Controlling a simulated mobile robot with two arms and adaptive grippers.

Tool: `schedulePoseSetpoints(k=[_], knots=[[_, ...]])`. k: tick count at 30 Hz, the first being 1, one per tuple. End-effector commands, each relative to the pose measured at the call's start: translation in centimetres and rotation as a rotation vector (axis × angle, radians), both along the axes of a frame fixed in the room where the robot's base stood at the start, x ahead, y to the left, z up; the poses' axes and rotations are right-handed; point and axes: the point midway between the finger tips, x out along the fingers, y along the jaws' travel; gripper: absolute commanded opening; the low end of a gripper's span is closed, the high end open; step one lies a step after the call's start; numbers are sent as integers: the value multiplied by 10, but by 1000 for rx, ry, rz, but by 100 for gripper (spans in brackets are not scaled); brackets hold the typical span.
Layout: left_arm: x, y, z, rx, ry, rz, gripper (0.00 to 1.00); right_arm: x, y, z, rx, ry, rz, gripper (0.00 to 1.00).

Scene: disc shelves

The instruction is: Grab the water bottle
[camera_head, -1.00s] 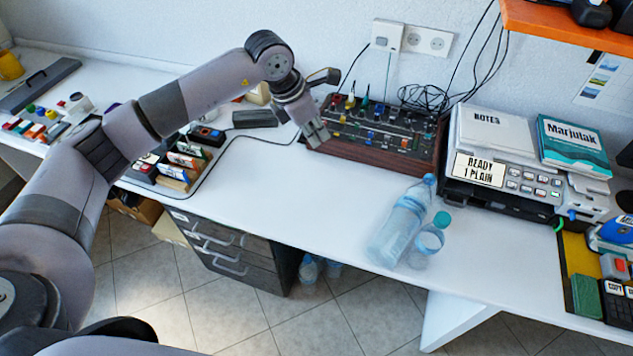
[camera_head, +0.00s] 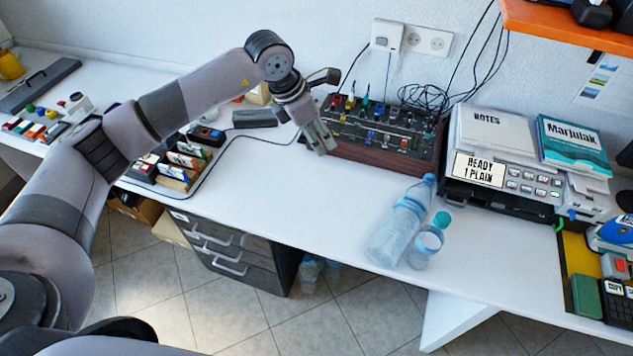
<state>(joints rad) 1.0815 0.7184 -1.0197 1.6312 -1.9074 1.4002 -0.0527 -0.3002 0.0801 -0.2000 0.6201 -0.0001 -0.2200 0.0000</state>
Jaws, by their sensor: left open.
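A large clear water bottle (camera_head: 398,228) with a blue cap stands on the white desk, right of the middle in the head view. A smaller clear bottle (camera_head: 426,243) with a teal cap stands right beside it, nearer the front edge. My left gripper (camera_head: 321,142) is open and empty. It is above the desk at the front left corner of the mixer, up and to the left of both bottles and apart from them. My right gripper is not in view.
A mixer (camera_head: 375,138) with knobs and wood sides stands behind the bottles. A printer (camera_head: 505,165) with papers and a book is at the right. The desk (camera_head: 290,190) is clear between my left gripper and the bottles. More bottles (camera_head: 312,270) stand on the floor.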

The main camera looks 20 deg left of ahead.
Motion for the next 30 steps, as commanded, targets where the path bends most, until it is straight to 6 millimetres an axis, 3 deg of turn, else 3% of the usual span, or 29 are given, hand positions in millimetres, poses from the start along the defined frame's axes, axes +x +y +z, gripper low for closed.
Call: schedulePoseSetpoints(k=[15, 25, 30], knots=[[0, 0, 0, 0, 0, 0, 80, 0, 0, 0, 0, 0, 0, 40], [0, 1, 3, 0, -1, 0, 80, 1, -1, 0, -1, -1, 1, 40], [-5, 7, 24, -1, -5, 0, 80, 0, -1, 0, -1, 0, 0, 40]])
